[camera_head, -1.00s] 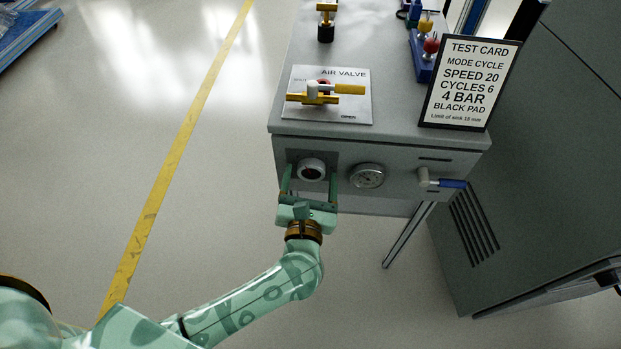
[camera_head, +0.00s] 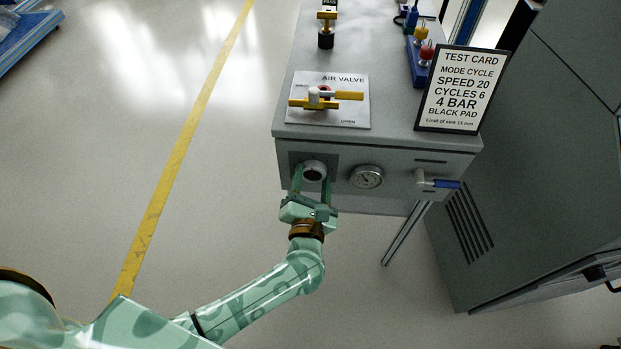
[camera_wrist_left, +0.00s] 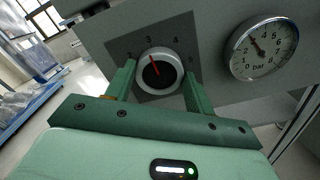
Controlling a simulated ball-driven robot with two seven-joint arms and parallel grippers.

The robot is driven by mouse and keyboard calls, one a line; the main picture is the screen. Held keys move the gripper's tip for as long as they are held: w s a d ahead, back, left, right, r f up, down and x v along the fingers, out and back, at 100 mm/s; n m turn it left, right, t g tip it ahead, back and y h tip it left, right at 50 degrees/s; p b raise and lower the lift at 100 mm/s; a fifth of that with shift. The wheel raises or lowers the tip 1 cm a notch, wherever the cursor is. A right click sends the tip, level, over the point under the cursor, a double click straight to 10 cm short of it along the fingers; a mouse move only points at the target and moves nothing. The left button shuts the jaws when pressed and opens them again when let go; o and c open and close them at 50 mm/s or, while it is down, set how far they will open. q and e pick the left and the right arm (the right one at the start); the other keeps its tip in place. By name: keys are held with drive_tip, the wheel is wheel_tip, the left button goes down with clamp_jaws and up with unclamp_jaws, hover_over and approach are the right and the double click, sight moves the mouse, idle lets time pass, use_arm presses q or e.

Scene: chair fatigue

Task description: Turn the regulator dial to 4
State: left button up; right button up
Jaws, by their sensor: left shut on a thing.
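The regulator dial (camera_head: 313,169) is a round knob with a pale rim and dark face on the front panel of the grey machine. In the left wrist view the dial (camera_wrist_left: 159,72) has a red pointer directed up and slightly left, close to the printed 3; the 4 is further right. My left gripper (camera_head: 312,181) is shut on the dial, one green finger on each side of it. In the left wrist view its fingers (camera_wrist_left: 159,88) flank the lower part of the knob. My right gripper is not in view.
A pressure gauge (camera_head: 366,177) sits right of the dial, its needle pointing up-left in the wrist view. A blue-handled lever (camera_head: 437,182) is further right. The air valve (camera_head: 327,98) and test card (camera_head: 461,91), reading 4 BAR, are on top. Open floor lies left.

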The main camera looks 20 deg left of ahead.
use_arm(q)
drive_tip(key=shift+r+m, duration=0.25)
drive_tip(key=shift+m, duration=0.25)
drive_tip(key=shift+m+p, duration=0.8)
drive_tip(key=shift+m, duration=0.6)
drive_tip(key=m+p, duration=0.1)
drive_tip(key=m, duration=0.1)
drive_tip(key=shift+d+f+m+p, duration=0.1)
drive_tip(key=shift+f+m+p, duration=0.05)
drive_tip(key=shift+m+p, duration=0.2)
drive_tip(key=shift+f+m+p, duration=0.1)
drive_tip(key=shift+m+p, duration=0.3)
drive_tip(key=shift+m, duration=0.95)
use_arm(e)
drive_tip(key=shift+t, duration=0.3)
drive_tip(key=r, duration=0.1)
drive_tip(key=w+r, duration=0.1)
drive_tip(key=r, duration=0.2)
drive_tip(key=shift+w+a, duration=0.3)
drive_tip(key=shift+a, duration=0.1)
use_arm(q)
drive_tip(key=shift+f, duration=0.1)
drive_tip(key=o, duration=1)
drive_tip(key=shift+c, duration=0.2)
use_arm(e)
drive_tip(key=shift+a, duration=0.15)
